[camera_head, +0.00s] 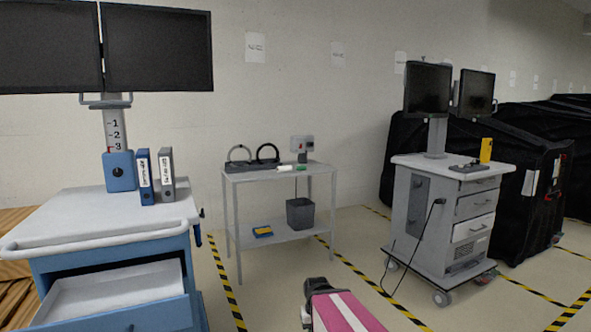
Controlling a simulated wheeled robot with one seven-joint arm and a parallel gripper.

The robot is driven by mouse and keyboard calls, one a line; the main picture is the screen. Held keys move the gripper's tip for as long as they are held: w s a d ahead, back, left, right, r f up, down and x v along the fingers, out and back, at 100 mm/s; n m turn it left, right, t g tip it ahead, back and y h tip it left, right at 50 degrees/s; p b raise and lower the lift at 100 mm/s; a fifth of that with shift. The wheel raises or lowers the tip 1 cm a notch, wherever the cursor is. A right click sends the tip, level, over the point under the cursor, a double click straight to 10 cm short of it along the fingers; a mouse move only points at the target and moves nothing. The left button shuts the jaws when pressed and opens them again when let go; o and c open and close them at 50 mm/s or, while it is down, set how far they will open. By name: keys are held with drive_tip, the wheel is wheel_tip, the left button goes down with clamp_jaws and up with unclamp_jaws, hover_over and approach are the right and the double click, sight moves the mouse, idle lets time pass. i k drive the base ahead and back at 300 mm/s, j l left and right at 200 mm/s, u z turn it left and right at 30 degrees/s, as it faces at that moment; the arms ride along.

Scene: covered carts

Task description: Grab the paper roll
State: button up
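No paper roll can be made out for certain. A small white object (285,168) lies on the top of the grey two-shelf table (322,172) by the wall; it is too small to tell whether it is a roll. What looks like my arm, pink with white stripes, enters at the bottom centre. Its dark end (318,285) appears to be my gripper, low over the floor in front of the table and apart from it. Its fingers cannot be made out, and nothing is visibly held.
A blue cart (110,270) with an open drawer stands left, a grey cart (445,215) right. Floor between is clear.

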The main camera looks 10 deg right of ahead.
sight(279, 169)
drive_tip(key=i+l, duration=0.3)
drive_tip(key=i, duration=0.15)
drive_tip(key=i+l, duration=0.3)
drive_tip(key=i, duration=1.05)
drive_tip(key=j+u, duration=0.05)
